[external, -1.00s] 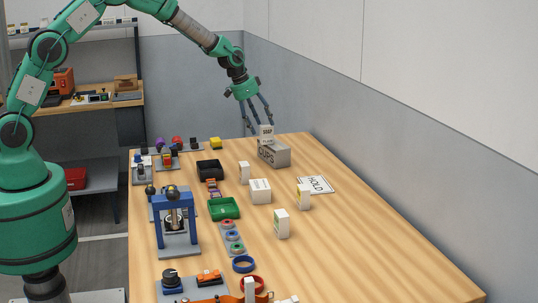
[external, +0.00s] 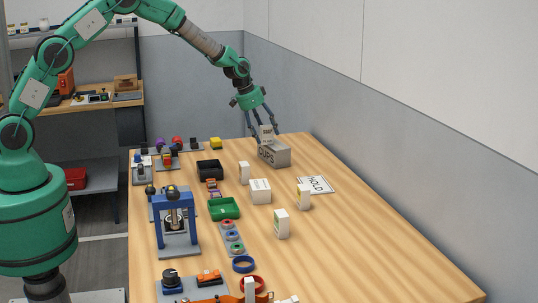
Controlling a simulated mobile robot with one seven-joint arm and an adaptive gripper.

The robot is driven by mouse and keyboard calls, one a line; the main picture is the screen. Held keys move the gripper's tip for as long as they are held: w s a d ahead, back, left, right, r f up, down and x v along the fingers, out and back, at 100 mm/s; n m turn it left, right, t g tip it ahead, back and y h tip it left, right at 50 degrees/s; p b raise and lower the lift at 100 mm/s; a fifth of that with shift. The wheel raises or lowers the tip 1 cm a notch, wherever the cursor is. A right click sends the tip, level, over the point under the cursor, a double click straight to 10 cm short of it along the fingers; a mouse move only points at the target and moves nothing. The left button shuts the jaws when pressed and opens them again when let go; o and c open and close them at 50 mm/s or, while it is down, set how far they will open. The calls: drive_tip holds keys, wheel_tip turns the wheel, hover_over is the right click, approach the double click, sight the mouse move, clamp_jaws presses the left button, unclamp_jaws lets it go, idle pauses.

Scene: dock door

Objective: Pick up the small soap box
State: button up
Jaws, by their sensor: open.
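A small pale box (external: 267,135) with dark lettering stands on top of a larger grey box (external: 275,156) marked CUPS, near the far edge of the table; its lettering is too small to read surely, so I cannot tell if it is the soap box. My gripper (external: 264,131) is open and points down, with its fingers around or just behind the small box. I cannot tell whether they touch it. Other small white boxes stand nearer: one (external: 244,172) left of centre, a wider one (external: 260,191), one (external: 303,197) by the sign, and one (external: 281,223) with a green mark.
A flat HOLD sign (external: 316,185) lies on the table (external: 370,255). A black bin (external: 209,169), a green tray (external: 224,208) and a blue press-like frame (external: 174,222) stand to the left. The table's right side is clear; a grey wall runs beyond it.

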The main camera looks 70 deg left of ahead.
drive_tip(key=shift+x, duration=1.25)
drive_tip(key=c, duration=1.4)
drive_tip(key=shift+w+r, duration=0.1)
drive_tip(key=shift+c, duration=0.2)
drive_tip(key=shift+r, duration=0.75)
wheel_tip(320, 180, up, 2)
drive_tip(key=shift+r, duration=0.1)
drive_tip(key=s+d+r+p, duration=0.1)
drive_tip(key=s+d, duration=0.3)
drive_tip(key=s, duration=1.1)
drive_tip(key=shift+s, duration=0.3)
drive_tip(key=shift+r, duration=0.1)
